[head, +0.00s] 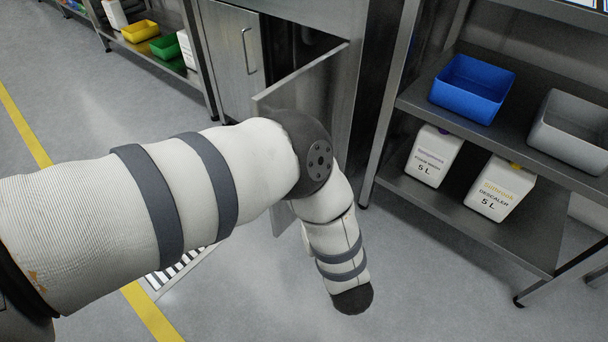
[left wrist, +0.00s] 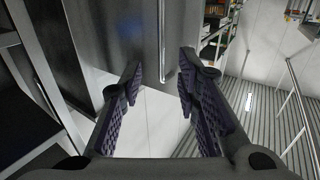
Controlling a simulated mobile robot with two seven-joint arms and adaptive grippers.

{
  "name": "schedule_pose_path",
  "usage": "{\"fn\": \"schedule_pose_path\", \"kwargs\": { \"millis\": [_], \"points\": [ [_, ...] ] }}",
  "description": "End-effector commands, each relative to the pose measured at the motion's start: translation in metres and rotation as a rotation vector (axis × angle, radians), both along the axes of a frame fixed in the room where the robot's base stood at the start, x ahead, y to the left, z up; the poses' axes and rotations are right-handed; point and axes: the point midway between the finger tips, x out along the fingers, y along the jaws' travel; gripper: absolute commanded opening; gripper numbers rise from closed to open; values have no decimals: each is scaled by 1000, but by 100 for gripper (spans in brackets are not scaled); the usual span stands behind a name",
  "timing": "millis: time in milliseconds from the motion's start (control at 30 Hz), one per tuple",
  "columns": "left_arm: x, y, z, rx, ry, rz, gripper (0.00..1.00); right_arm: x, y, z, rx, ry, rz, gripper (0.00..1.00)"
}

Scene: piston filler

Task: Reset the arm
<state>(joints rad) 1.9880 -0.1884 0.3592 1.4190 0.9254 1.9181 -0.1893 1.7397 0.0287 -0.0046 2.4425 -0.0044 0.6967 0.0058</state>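My left arm (head: 230,180) comes in from the left in the head view, bends at a dark joint in front of the steel cabinet and hangs down to a dark end (head: 352,298). Its fingers do not show in that view. In the left wrist view my left gripper (left wrist: 160,76) is open, with its two dark ribbed fingers well apart and nothing between them. A vertical bar handle (left wrist: 162,48) on a dark panel shows beyond the fingertips. My right gripper is in neither view.
A steel cabinet door (head: 325,85) stands ajar behind the arm; the door to its left (head: 232,45) is shut. At right a shelf holds a blue bin (head: 472,88), a grey bin (head: 572,130) and two white canisters (head: 500,188). The floor in front is clear.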

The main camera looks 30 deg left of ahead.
Motion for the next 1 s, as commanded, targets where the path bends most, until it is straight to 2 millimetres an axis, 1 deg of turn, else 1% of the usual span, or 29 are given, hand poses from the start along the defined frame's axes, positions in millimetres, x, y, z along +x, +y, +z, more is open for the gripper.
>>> {"fn": "schedule_pose_path", "kwargs": {
  "millis": [267,333,367,433,467,500,567,600,667,700,733,767,800,867,900,967,1000],
  "points": [
    [0,0,0,0,0,0,30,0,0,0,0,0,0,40],
    [-1,0,-4,-5,14,-12,30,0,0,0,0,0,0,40],
    [-3,1,-11,-13,36,-30,30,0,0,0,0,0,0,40],
    [-16,1,-44,-58,152,-116,30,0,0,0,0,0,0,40],
    [-27,0,-64,-88,227,-167,30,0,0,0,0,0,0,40],
    [-48,0,-93,-137,348,-238,30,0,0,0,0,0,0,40],
    [-91,-2,-135,-222,544,-332,30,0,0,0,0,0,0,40],
    [-124,-3,-158,-277,672,-382,30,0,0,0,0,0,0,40],
    [-179,-3,-182,-361,862,-435,30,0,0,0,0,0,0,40],
    [-218,-3,-193,-415,984,-459,30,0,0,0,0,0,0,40],
    [-247,-3,-198,-457,1075,-474,30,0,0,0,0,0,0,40],
    [-277,-2,-200,-498,1165,-484,30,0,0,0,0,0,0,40],
    [-317,-1,-199,-553,1284,-493,30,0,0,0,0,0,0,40],
    [-377,1,-190,-636,1457,-495,30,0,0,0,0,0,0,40],
    [-415,3,-178,-689,1571,-490,30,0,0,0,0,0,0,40],
    [-470,5,-153,-774,1739,-474,30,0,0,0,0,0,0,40],
    [-504,6,-133,-830,1848,-458,30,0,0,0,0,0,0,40]
  ]
}}
